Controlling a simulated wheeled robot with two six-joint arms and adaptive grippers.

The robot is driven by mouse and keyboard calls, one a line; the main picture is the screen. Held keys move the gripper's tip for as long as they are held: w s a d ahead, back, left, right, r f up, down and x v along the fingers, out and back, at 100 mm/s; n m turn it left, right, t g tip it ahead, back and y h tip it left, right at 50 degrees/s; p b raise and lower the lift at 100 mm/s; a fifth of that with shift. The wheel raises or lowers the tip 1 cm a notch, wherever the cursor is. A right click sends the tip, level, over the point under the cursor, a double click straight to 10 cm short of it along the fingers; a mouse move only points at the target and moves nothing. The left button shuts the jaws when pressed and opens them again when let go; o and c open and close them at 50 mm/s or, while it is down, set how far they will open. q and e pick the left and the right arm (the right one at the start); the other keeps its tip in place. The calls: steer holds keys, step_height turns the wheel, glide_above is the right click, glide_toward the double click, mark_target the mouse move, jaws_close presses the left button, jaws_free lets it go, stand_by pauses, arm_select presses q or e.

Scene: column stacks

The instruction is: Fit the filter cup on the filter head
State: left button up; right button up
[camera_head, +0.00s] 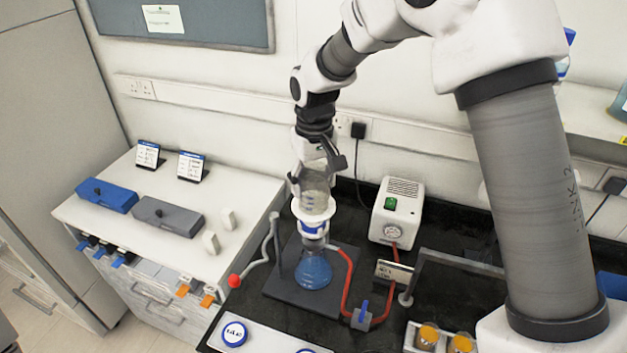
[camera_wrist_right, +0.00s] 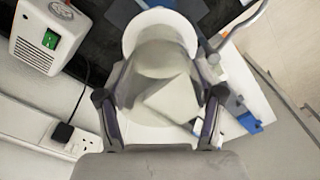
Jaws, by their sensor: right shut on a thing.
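My right gripper (camera_head: 315,178) points down at the top of the glassware and is shut on the filter cup (camera_head: 314,203), a translucent grey cup held upright. In the right wrist view the cup (camera_wrist_right: 160,58) sits between the two fingers of the gripper (camera_wrist_right: 161,100). The white filter head (camera_head: 312,228) is directly below the cup, on the neck of a blue flask (camera_head: 313,271). I cannot tell whether the cup is seated on the head or just above it. My left gripper is not in view.
The flask stands on a dark stand base (camera_head: 282,283) with a post. A red hose (camera_head: 348,280) runs from it towards a white pump (camera_head: 396,212). A white side bench (camera_head: 150,190) is left.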

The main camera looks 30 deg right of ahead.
steer(key=shift+f, duration=0.25)
steer(key=shift+f+b, duration=0.3)
steer(key=shift+f, duration=0.35)
steer(key=shift+f+p, duration=0.3)
steer(key=shift+f, duration=0.2)
stand_by(0.8)
steer(key=o, duration=1.2)
steer(key=shift+o, duration=0.6)
step_height(320, 180, up, 9)
stand_by(0.5)
